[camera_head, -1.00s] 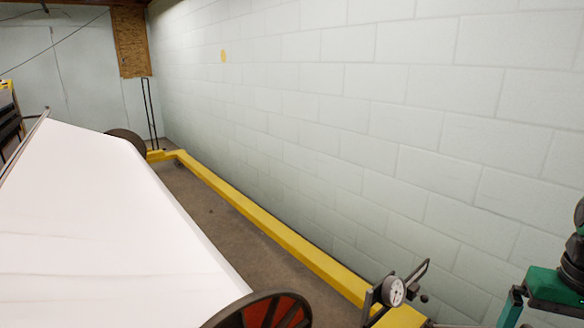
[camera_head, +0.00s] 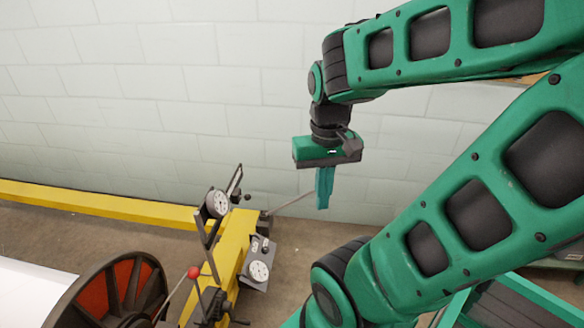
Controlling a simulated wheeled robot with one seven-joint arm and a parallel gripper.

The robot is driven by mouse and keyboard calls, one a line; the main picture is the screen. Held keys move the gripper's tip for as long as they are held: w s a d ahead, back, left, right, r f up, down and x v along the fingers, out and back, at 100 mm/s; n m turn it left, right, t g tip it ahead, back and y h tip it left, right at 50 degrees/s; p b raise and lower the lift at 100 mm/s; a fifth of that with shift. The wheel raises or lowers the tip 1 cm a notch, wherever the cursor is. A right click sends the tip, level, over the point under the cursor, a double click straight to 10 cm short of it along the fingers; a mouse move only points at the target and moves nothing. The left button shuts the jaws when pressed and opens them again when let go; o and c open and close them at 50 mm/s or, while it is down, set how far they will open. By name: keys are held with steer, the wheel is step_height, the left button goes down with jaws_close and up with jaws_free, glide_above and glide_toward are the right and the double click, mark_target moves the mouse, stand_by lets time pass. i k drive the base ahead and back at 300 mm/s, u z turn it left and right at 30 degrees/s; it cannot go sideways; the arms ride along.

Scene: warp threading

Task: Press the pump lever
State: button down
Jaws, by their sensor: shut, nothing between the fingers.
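My gripper (camera_head: 323,204) is in the upper middle of the head view, with its teal fingers shut and pointing down. A thin grey rod (camera_head: 291,203), which looks like the pump lever, slopes up from the end of the yellow beam toward the fingers. Its upper end meets the left side of the fingers in the picture; I cannot tell whether they touch. A second, thin lever with a red knob (camera_head: 194,272) stands further left and nearer, apart from my gripper.
Two dial gauges, one upright (camera_head: 217,204) and one lower (camera_head: 259,271), are mounted by the yellow beam (camera_head: 231,247). A dark wheel with red panels (camera_head: 121,288) and a white roll (camera_head: 30,292) are at lower left. A pale block wall (camera_head: 150,110) stands behind.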

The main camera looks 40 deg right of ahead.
mark_target(293, 202)
steer(key=u, duration=1.65)
steer(key=k, duration=0.75)
steer(key=z, duration=1.75)
steer(key=i, duration=1)
